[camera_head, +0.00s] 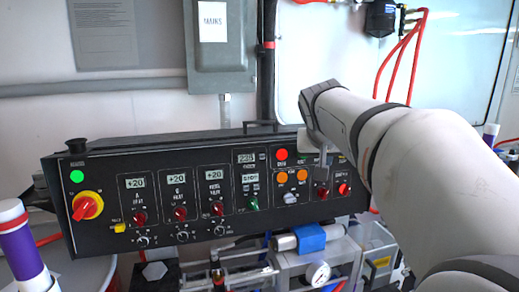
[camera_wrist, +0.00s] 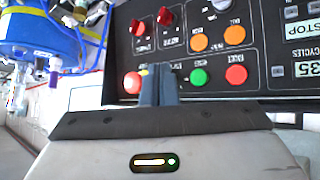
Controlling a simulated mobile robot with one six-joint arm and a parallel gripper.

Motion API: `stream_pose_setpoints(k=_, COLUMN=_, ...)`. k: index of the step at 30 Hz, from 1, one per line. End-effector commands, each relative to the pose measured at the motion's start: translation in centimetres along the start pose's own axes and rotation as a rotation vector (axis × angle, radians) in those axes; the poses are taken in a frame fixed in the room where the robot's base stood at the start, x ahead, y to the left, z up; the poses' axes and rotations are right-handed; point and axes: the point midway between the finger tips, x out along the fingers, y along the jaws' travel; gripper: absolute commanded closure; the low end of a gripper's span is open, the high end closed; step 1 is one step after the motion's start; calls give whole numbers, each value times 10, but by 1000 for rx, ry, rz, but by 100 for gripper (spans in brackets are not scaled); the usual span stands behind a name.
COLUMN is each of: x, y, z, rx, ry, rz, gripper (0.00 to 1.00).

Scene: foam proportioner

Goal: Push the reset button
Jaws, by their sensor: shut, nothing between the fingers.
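The black control panel (camera_head: 105,165) carries several round buttons; their small labels are too blurred for me to tell which one is reset. In the wrist view, where the panel appears upside down, a red button (camera_wrist: 133,82) is left of my fingers. A green button (camera_wrist: 199,76) and another red button (camera_wrist: 236,75) are to their right. My gripper (camera_wrist: 158,75) is shut and empty, its fingers in front of the panel between the left red button and the green one. Contact cannot be told. In the head view my gripper (camera_head: 322,165) covers part of the panel's right side.
Orange buttons (camera_wrist: 198,42) and red knobs (camera_wrist: 165,16) lie close by. A red-and-yellow rotary switch (camera_head: 87,206) is at the panel's left end. Red hoses (camera_head: 400,55) hang behind my arm.

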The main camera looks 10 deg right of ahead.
Motion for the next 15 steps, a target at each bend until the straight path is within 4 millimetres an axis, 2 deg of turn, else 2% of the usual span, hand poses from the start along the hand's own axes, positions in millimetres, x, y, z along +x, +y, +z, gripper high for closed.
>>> stream_pose_setpoints(k=8, x=6, y=-6, z=-6, rx=-1, ry=-1, rz=-1, gripper=100)
stream_pose_setpoints(k=15, x=29, y=-22, z=-22, rx=-2, ry=-2, rz=-1, gripper=100)
